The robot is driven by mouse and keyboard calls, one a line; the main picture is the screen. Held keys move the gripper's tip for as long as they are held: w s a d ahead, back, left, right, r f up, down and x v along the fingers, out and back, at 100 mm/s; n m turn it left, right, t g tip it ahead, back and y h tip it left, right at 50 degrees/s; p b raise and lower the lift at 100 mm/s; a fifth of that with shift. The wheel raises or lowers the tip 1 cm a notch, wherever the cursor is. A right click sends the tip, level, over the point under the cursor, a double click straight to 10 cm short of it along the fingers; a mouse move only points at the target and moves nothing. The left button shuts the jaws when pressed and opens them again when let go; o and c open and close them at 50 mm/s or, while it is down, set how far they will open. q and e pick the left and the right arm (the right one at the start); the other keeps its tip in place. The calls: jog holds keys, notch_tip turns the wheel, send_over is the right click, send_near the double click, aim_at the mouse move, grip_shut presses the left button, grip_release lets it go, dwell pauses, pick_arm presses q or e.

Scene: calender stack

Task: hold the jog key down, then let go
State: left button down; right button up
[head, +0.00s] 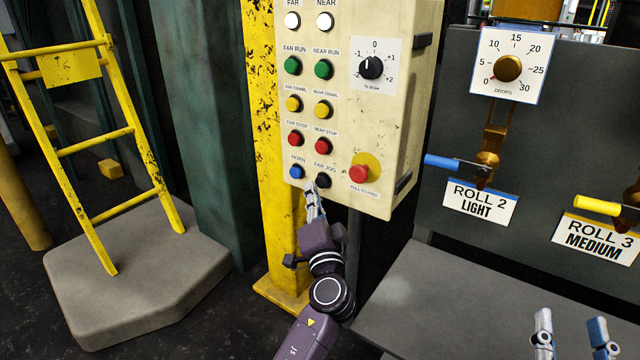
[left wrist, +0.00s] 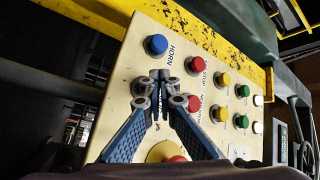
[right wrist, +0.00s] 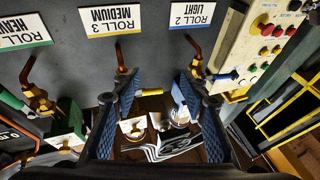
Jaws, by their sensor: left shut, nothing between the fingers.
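The jog key (head: 322,181) is a black round button labelled FAR JOG, low on the cream control panel (head: 345,195), right of the blue HORN button (head: 297,171). My left gripper (head: 311,187) is shut and empty, its tips at the panel just left of the jog key in the head view. In the left wrist view the shut fingertips (left wrist: 161,76) cover the spot beside the blue button (left wrist: 155,44), and the key is hidden. I cannot tell whether they touch it. My right gripper (head: 573,338) is open and empty at the lower right.
A red button on a yellow disc (head: 359,173) sits close right of the jog key. Red stop buttons (head: 322,146) are just above. A yellow post (head: 265,130) stands behind the panel. Roll valves with blue (head: 442,162) and yellow (head: 597,206) handles are at right.

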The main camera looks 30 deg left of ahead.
pick_arm(q)
jog(key=shift+w+b, duration=0.3)
jog(key=shift+w, duration=0.1)
pick_arm(e)
jog(key=shift+s+r+t+y, duration=0.15)
jog(key=shift+s+r+t, duration=0.15)
jog(key=shift+r, duration=0.2)
jog(key=shift+s+r+t+y, duration=0.1)
jog(key=shift+s+r+t, duration=0.15)
jog(key=shift+r, duration=0.3)
jog(key=shift+s+r+t+y, duration=0.2)
jog(key=shift+r+t, duration=0.15)
jog(key=shift+r, duration=0.15)
